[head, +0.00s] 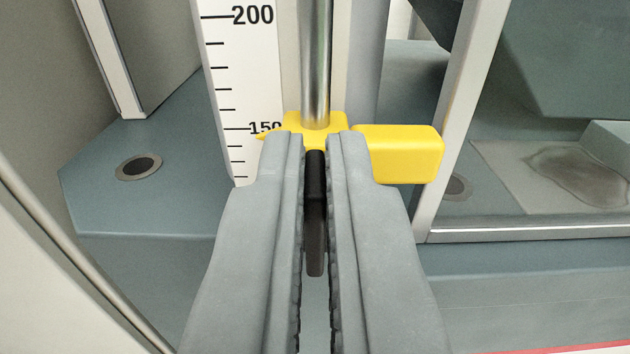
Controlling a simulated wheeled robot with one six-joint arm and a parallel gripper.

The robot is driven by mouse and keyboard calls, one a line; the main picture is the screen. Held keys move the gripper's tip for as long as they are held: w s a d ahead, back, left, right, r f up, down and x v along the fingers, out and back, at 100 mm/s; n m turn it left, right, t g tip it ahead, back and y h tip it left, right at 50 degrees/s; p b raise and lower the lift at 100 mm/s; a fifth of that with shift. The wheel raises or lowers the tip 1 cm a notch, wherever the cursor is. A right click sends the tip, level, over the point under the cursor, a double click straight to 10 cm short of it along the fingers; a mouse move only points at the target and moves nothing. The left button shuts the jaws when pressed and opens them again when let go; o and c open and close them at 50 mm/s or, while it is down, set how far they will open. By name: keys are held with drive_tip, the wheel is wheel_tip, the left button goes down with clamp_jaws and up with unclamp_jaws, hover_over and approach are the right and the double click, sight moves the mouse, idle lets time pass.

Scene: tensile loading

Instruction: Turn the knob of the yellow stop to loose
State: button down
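The yellow stop (405,153) sits on a vertical steel rod (315,60), with a block reaching out to the right. Its small pointed tip on the left is near the 150 mark of the white scale (245,80). The black knob (315,190) sticks out of the stop's front toward me, its handle hanging downward. My gripper (316,150) is at the stop, one grey finger on each side of the knob. The fingers are close together and appear shut on the knob. They hide part of the stop's front.
Grey-blue machine surfaces lie left and right, with a round dark hole (138,167) at left. A light upright frame post (462,120) stands right of the stop. A worn plate (500,170) lies behind it at right.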

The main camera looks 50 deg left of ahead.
drive_tip(key=shift+n, duration=0.4)
drive_tip(key=shift+s+a+f+n, duration=0.2)
drive_tip(key=shift+s+f+n, duration=0.1)
drive_tip(key=shift+n, duration=2.55)
drive_tip(key=shift+s+a+f+n, duration=0.15)
drive_tip(key=shift+f+n, duration=0.15)
drive_tip(key=shift+n, duration=2.5)
drive_tip(key=shift+s+a+f+n, duration=0.2)
drive_tip(key=shift+s+f+n, duration=0.1)
drive_tip(key=shift+n, duration=2.55)
drive_tip(key=c, duration=1.6)
unclamp_jaws()
